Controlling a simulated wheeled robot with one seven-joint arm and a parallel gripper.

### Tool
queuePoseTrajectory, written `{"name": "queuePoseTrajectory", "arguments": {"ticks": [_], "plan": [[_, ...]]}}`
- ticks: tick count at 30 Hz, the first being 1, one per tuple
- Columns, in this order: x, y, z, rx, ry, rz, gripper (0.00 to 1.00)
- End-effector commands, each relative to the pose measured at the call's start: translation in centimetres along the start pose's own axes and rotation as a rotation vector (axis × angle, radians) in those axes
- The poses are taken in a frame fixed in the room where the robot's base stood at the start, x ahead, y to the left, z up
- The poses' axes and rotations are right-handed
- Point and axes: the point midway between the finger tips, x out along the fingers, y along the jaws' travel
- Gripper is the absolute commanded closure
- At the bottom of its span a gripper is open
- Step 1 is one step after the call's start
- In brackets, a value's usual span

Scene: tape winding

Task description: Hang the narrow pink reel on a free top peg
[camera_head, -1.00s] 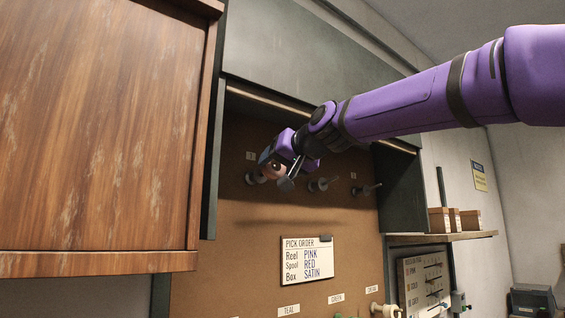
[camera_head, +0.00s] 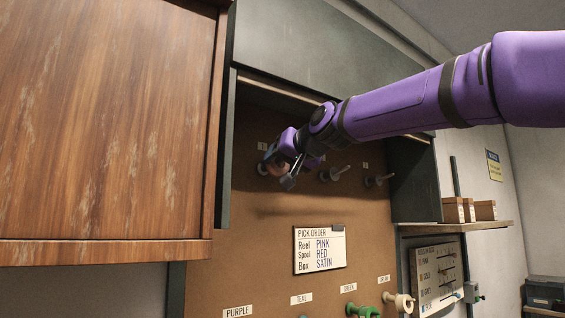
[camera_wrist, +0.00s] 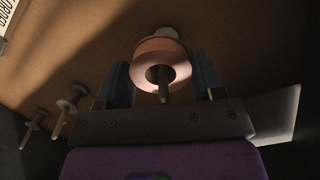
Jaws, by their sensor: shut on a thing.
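The narrow pink reel (camera_wrist: 148,52) is between the two fingers of my gripper (camera_wrist: 162,80) in the wrist view. My gripper is shut on it. A grey peg rod shows in the reel's hole and sticks out towards the camera, so the reel appears to be around the leftmost top peg. That peg's pale base (camera_wrist: 166,32) shows behind the reel. In the head view, my gripper (camera_head: 282,164) partly hides the reel (camera_head: 276,169) at the leftmost top peg. Two other top pegs, a middle one (camera_head: 336,173) and a right one (camera_head: 379,180), are bare.
A wooden cabinet (camera_head: 105,120) stands close on the left. A pick order card (camera_head: 319,249) hangs below the pegs. Lower labelled pegs hold a green spool (camera_head: 362,310) and a cream spool (camera_head: 400,301). Small boxes (camera_head: 468,210) stand on a shelf at right.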

Motion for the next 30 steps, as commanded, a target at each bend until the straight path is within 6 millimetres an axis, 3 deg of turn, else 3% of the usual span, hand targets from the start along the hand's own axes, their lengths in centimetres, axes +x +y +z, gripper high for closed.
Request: {"name": "queuePoseTrajectory", "arguments": {"ticks": [7,8,11,22,30], "plan": [[0.0,0.0,0.0,0.000,0.000,0.000,0.60],[0.0,0.0,0.0,0.000,0.000,0.000,0.31],[0.0,0.0,0.0,0.000,0.000,0.000,0.08],[-0.5,0.0,0.0,0.000,0.001,0.001,0.08],[-4.6,0.0,-0.1,-0.001,0.003,0.001,0.08]]}}
